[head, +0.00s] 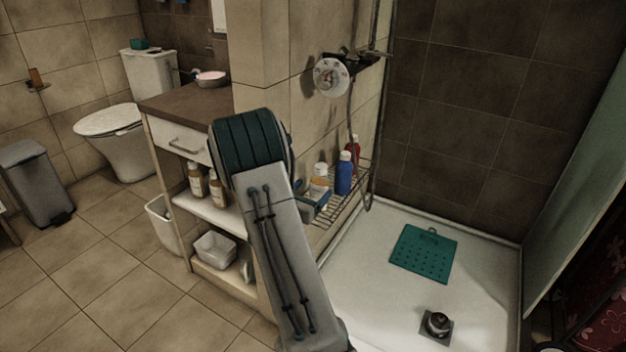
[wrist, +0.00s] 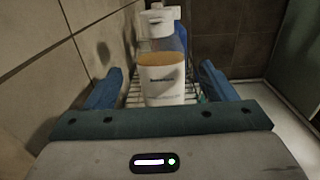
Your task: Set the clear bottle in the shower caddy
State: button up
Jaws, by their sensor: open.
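The clear bottle (head: 320,182), with amber contents, a white label and a white cap, stands upright at the near end of the wire shower caddy (head: 349,205) on the wall. In the wrist view the bottle (wrist: 165,85) is between the blue fingers of my gripper (wrist: 158,82), with a gap on each side. The fingers are open and hold nothing. Wires of the caddy (wrist: 133,97) show around the bottle's lower part. In the head view my gripper (head: 316,197) is partly hidden behind my arm, close to the bottle.
A blue bottle (head: 344,173) and a red bottle (head: 353,150) stand farther along the caddy. A shower valve (head: 332,77) and hose are above. Two similar amber bottles (head: 196,180) stand on the cabinet shelf (head: 200,210). The shower tray (head: 375,270) holds a green mat (head: 424,254).

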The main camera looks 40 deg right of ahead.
jog(key=s+a+r+m+g+y, duration=0.25)
jog(key=s+a+m+g, duration=0.25)
jog(key=s+m, duration=0.3)
jog(key=s+a+r+m+g+y, duration=0.25)
jog(key=s+a+m+g, duration=0.2)
jog(key=s, duration=0.55)
jog(key=s+a+m+t+y, duration=0.2)
jog(key=a+m+y, duration=0.3)
jog(key=a, duration=0.4)
jog(key=s+a+r+m+t+y, duration=0.1)
jog(key=s+a+m+y, duration=0.3)
jog(key=a, duration=0.6)
jog(key=t+y, duration=0.1)
jog(key=y, duration=0.1)
jog(key=shift+a+r+m+y, duration=0.2)
jog(key=shift+a+m+y, duration=0.05)
jog(key=shift+m+y, duration=0.1)
